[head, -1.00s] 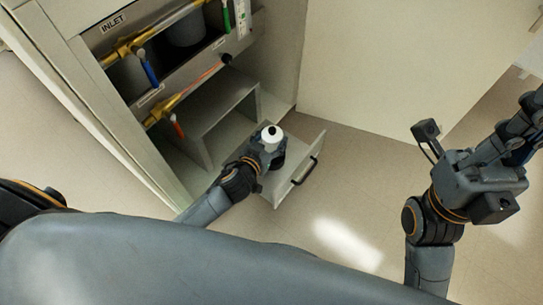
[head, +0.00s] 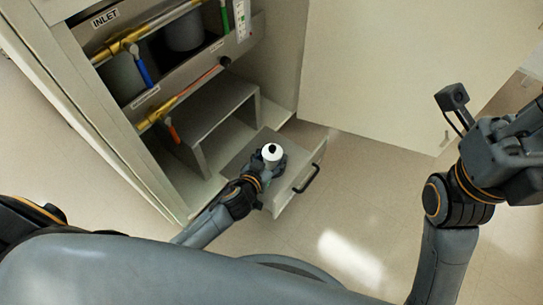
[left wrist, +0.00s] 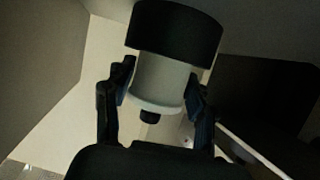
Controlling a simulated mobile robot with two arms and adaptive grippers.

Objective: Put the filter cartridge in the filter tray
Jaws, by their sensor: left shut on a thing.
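The filter cartridge (head: 272,153) is a white cylinder with a dark spot on its top end. My left gripper (head: 268,161) is shut around it and holds it upright over the pulled-out grey filter tray (head: 288,202). I cannot tell whether its base touches the tray floor, as the hand hides it. In the left wrist view the cartridge (left wrist: 160,78) sits between the two fingers (left wrist: 157,97), with a wide black end and a small dark nub. My right gripper (head: 525,140) is at the right edge, partly cut off, and its fingers are unclear.
The tray's front has a black handle (head: 307,180). Behind it stands a cabinet with a grey shelf (head: 215,110), brass pipes (head: 125,42) and coloured valve levers. An open pale door panel (head: 385,70) stands at the right. The floor (head: 330,215) in front is clear.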

